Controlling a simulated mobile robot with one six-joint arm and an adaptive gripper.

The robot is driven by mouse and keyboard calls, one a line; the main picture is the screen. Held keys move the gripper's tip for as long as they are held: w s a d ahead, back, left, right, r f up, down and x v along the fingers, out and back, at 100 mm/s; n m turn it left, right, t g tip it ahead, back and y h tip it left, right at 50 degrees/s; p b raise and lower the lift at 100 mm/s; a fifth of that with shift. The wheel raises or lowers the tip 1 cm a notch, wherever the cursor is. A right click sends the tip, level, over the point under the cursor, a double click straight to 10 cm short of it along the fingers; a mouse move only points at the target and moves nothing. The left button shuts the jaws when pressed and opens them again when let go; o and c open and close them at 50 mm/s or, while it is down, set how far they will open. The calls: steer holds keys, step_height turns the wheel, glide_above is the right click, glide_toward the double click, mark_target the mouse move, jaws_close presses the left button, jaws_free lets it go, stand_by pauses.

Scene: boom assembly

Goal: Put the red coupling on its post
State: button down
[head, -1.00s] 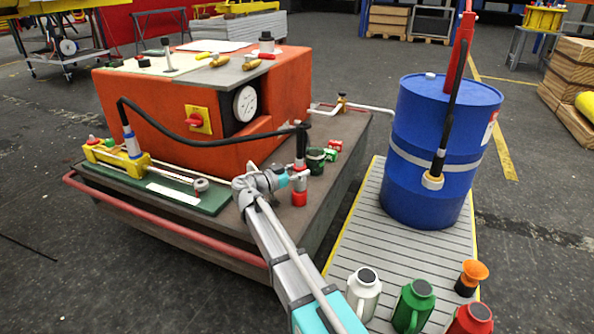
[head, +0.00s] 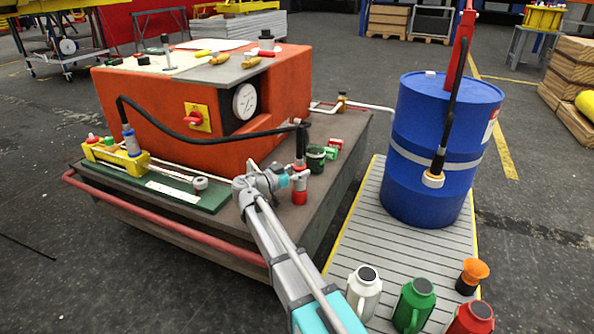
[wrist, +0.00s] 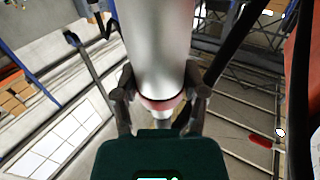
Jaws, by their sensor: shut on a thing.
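No bare post shows clearly there.
The orange cabinet (head: 165,125) is behind, and the green board (head: 205,200) lies left. The blue drum (head: 425,140) stands right, with several jugs in front.

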steer(key=shift+f, duration=0.25)
steer(key=shift+c, duration=2.1)
jaws_free()
steer(key=v, duration=1.1)
steer(key=shift+s+d, duration=0.1)
steer(key=shift+s, duration=0.05)
